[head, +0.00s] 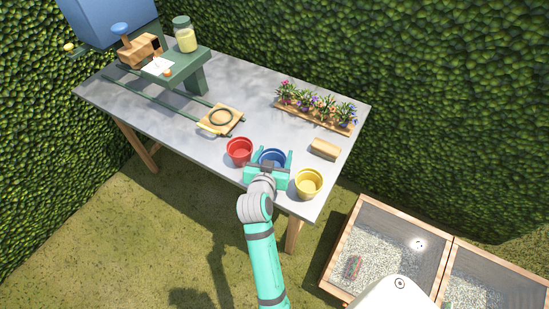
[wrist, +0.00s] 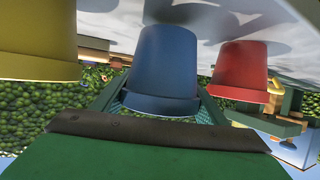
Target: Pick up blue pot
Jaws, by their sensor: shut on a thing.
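The blue pot (head: 272,157) stands near the front edge of the grey table (head: 240,85), between a red pot (head: 239,151) on its left and a yellow pot (head: 308,183) on its right. My gripper (head: 270,160) is shut on the blue pot, one finger on each side of it. In the wrist view the blue pot (wrist: 163,65) appears upside down between the fingers, with the yellow pot (wrist: 38,40) at left and the red pot (wrist: 240,72) at right. I cannot tell whether the blue pot touches the table.
A tray of flowers (head: 315,115) lies at the back right, with a small tan block (head: 325,148) in front of it. A wooden board with a ring (head: 220,118) and a green stand with a jar (head: 184,35) are to the left. Gravel-filled wooden beds (head: 385,245) stand at lower right.

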